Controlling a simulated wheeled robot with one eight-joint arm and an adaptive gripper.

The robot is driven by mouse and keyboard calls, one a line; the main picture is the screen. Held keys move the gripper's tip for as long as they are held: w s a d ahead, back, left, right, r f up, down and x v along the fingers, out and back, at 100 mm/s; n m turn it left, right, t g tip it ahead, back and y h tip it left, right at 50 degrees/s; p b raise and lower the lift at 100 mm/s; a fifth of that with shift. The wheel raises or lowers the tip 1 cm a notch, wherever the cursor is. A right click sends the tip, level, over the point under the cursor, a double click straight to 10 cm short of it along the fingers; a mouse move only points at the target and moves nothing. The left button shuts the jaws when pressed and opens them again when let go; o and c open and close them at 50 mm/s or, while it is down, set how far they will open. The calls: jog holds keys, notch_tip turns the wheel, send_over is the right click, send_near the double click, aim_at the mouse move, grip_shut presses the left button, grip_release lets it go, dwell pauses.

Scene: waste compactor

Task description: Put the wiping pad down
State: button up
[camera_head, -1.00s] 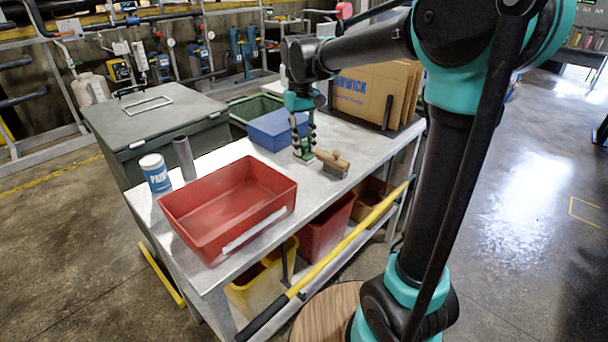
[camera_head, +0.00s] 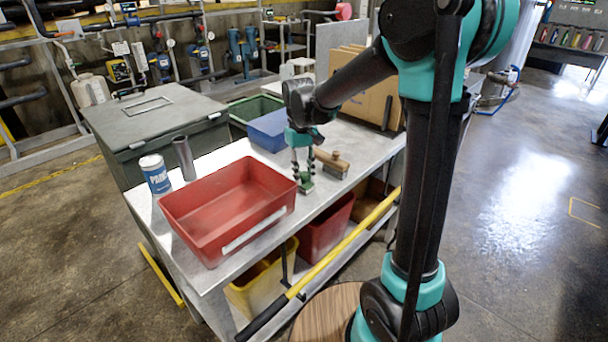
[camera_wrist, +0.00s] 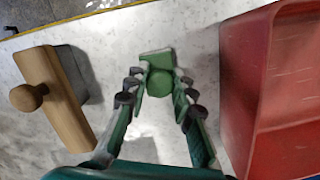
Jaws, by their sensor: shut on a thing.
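The green wiping pad (camera_head: 306,187), with a round knob, is at the worktable's surface close to the red tray's right end. It also shows in the wrist view (camera_wrist: 158,60) between my fingertips. My gripper (camera_head: 302,172) points down over the table, and its two fingers (camera_wrist: 160,84) are closed on the pad's knob. I cannot tell whether the pad touches the tabletop (camera_head: 350,138).
The red tray (camera_head: 185,228) is just left of the pad. A wooden-handled brush (camera_head: 332,162) lies right of it. A blue bin (camera_head: 268,132) stands behind, with cardboard (camera_head: 365,98) farther back. A paint can (camera_head: 155,173) and grey tube (camera_head: 184,158) stand left.

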jog(key=shift+f, duration=0.1)
jog(key=o, duration=1)
notch_tip(320, 180, up, 12)
jog(key=w, duration=0.2)
jog(key=s+d+f+m+t, duration=0.1)
jog(key=s+d+f+t, duration=0.1)
jog(key=s+d+f, duration=0.3)
jog(key=s+d+f+m+t, duration=0.2)
jog(key=s+d+f, duration=0.4)
jog(key=s+f, duration=0.1)
jog(key=s+d+f+m+t, duration=0.1)
jog(key=s+d+f, duration=0.4)
jog(key=f, duration=0.3)
jog(key=shift+s+d+m+t+y, duration=0.3)
jog(key=shift+s+d+t, duration=0.1)
jog(key=shift+d, duration=0.2)
